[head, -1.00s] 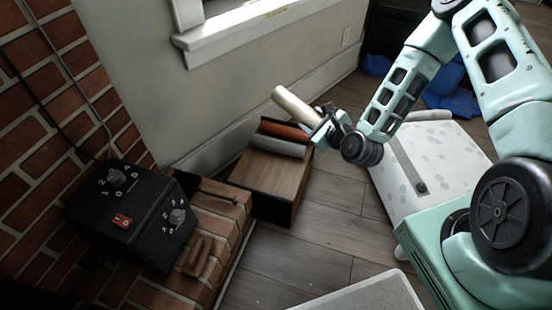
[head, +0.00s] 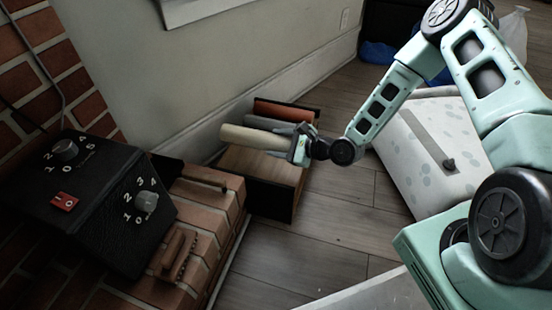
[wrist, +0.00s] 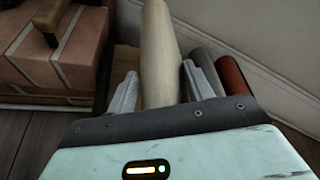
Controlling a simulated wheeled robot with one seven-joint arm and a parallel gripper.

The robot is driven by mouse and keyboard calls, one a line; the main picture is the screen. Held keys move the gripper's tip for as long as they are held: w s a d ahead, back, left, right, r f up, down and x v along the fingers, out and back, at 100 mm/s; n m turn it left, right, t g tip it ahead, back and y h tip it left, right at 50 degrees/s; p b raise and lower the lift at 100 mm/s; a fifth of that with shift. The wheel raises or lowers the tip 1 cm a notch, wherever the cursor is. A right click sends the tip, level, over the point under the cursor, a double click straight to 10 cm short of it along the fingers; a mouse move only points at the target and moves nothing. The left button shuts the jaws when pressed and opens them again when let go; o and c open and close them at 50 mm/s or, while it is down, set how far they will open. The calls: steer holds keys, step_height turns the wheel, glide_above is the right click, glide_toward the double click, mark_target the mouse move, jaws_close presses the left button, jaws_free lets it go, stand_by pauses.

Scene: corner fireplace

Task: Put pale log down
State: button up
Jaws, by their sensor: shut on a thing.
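My gripper (head: 303,146) is shut on the pale log (head: 254,137), holding it near its right end. The log lies nearly level over the wooden box (head: 250,165), its left end reaching toward the wall. In the wrist view the pale log (wrist: 160,55) runs away from me between the two fingers (wrist: 160,88). A grey log (head: 272,122) and a red-brown log (head: 285,111) lie behind it at the box's back. I cannot tell whether the pale log touches the box or the grey log.
A white spotted chest (head: 430,150) stands at right. Bare floor (head: 340,210) lies between. The wall is close behind the box.

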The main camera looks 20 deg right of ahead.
step_height(320, 180, down, 8)
steer(key=b, duration=0.4)
steer(key=shift+r, duration=0.1)
steer(key=o, duration=1.4)
steer(key=shift+f, duration=0.2)
steer(key=shift+r, duration=0.1)
